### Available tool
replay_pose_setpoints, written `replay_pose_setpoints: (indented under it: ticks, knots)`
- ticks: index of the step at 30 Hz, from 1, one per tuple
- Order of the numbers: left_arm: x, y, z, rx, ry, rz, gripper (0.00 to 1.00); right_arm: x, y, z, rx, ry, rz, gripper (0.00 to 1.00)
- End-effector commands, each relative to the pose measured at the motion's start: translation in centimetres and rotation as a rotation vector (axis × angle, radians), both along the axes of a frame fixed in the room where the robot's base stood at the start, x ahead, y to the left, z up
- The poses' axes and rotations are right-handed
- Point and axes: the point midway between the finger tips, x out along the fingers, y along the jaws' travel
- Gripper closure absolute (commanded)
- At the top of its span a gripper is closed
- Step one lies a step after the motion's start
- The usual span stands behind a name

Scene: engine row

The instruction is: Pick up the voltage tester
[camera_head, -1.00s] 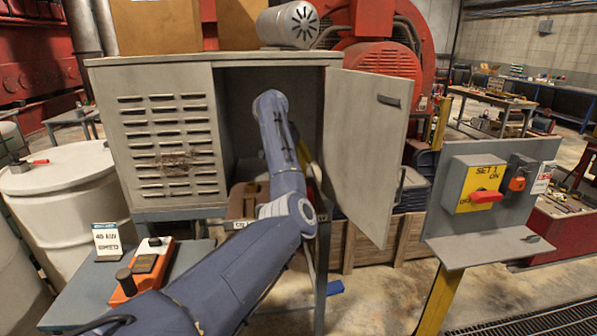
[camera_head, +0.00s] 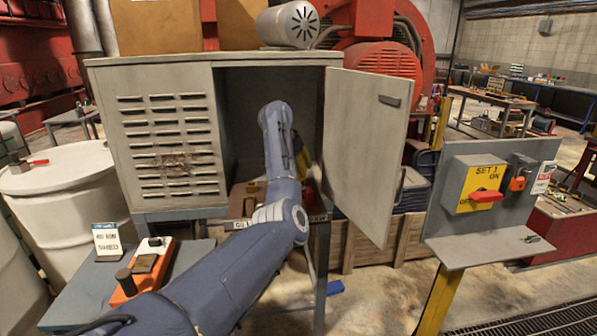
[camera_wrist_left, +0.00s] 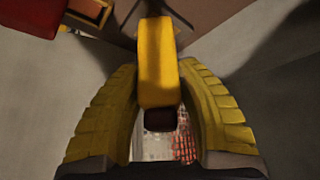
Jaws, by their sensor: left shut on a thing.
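The voltage tester appears to be the yellow block with a dark end (camera_wrist_left: 158,65) in the left wrist view. It stands out between the two ribbed yellow fingers of my left gripper (camera_wrist_left: 158,85), which is shut on it. In the head view my left arm reaches into the open grey cabinet (camera_head: 165,150). The gripper is mostly hidden there behind my own forearm, and I cannot make out the tester. My right gripper is in neither view.
The cabinet door (camera_head: 365,150) stands open to the right of my arm. A brown thing lies on the cabinet floor beside my forearm. An orange device (camera_head: 142,272) and a small sign (camera_head: 107,241) stand on a blue-grey table at left. A switch panel (camera_head: 480,190) stands at right.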

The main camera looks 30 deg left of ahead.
Motion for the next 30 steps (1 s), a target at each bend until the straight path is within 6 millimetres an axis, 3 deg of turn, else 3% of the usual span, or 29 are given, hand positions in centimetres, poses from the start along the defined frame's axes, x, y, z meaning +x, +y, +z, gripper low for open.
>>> replay_pose_setpoints:
  ticks: [1, 6, 16, 30]
  knots:
    - [0.0, 0.0, 0.0, 0.0, 0.0, 0.0, 0.8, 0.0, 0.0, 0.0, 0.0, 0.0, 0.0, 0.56]
    - [0.0, 0.0, 0.0, 0.0, 0.0, 0.0, 0.99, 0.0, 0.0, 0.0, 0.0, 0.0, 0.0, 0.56]
    - [0.0, 0.0, 0.4, 0.0, -0.002, 0.0, 1.0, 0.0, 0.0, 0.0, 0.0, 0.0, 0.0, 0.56]
    - [0.0, 0.0, 7.5, -0.001, -0.004, 0.001, 1.0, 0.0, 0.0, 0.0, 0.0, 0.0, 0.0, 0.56]
